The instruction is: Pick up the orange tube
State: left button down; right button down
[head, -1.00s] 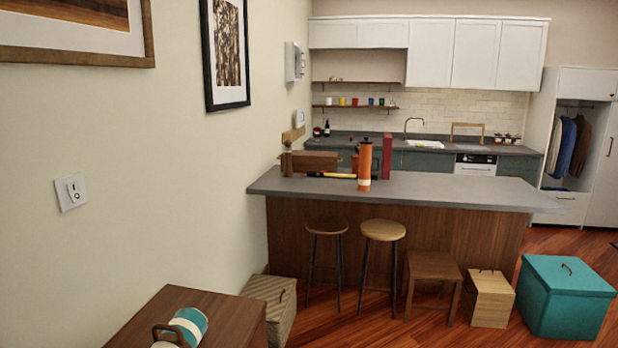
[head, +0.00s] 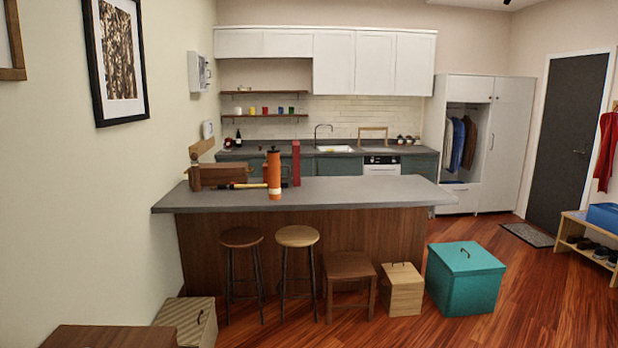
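The orange tube (head: 274,173) stands upright on the grey counter (head: 350,190), near its left part. It has a pale band near its bottom and a dark top. A yellow-handled tool (head: 245,186) lies just left of it, and a tall red box (head: 296,163) stands just behind it to the right. Neither of my grippers shows in the head view.
Two stools (head: 297,237) (head: 241,238), a low wooden stool (head: 350,268), a light wooden box (head: 402,289) and a teal box (head: 466,278) stand along the counter's front. A striped box (head: 188,318) and brown cabinet (head: 110,336) are at lower left.

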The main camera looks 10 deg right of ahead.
aim_at(273, 160)
jog(key=i+l+z, duration=0.1)
jog(key=i+z, duration=0.2)
jog(key=i, duration=0.3)
jog(key=i+l, duration=0.1)
jog(key=i, duration=0.8)
jog(key=i+l, duration=0.15)
jog(key=i, duration=0.8)
